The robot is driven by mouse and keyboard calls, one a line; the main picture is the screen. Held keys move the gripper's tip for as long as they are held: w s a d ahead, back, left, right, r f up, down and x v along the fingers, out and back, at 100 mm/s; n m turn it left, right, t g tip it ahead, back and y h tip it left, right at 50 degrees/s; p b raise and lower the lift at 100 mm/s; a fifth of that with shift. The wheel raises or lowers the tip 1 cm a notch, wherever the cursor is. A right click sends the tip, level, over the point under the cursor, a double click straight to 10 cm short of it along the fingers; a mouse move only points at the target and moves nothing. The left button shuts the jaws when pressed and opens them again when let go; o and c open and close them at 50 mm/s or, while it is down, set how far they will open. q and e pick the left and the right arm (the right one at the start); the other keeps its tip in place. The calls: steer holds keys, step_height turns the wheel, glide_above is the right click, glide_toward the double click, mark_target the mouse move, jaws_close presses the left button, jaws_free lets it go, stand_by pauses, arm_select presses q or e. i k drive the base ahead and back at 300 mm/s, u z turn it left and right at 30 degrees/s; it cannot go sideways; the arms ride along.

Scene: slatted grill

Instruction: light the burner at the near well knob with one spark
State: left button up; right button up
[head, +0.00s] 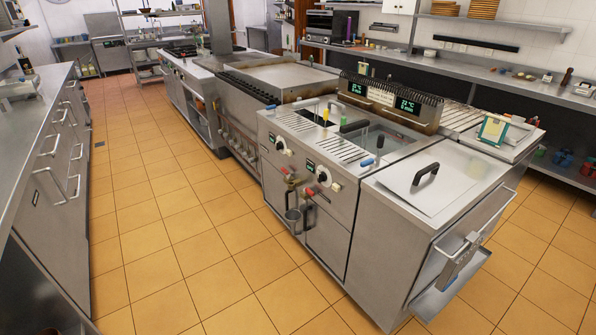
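The fryer unit (335,222) stands right of centre with two wells side by side in its top. The near well (378,140) has a blue-tipped handle by its front edge. The near well knob (322,176) is on the sloping front panel, dark with a reddish patch, between a small green display (310,164) and a white button (336,187). Its exact setting is too small to read. The far well knob (280,144) sits further left with a similar display and button. No flame or spark is visible. Neither of my grippers is in view.
Red-handled valves and pipes (292,195) jut from the fryer's front. A steel cabinet with a lidded top (415,180) stands to the right, its front handle sticking out. A griddle (280,76) adjoins behind. A long steel counter (35,120) lines the left; the tiled aisle (170,220) is clear.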

mark_target(322, 176)
steer(key=z, duration=0.1)
steer(key=i, duration=0.8)
steer(key=z, duration=0.9)
steer(key=i, duration=0.55)
steer(key=z, duration=0.4)
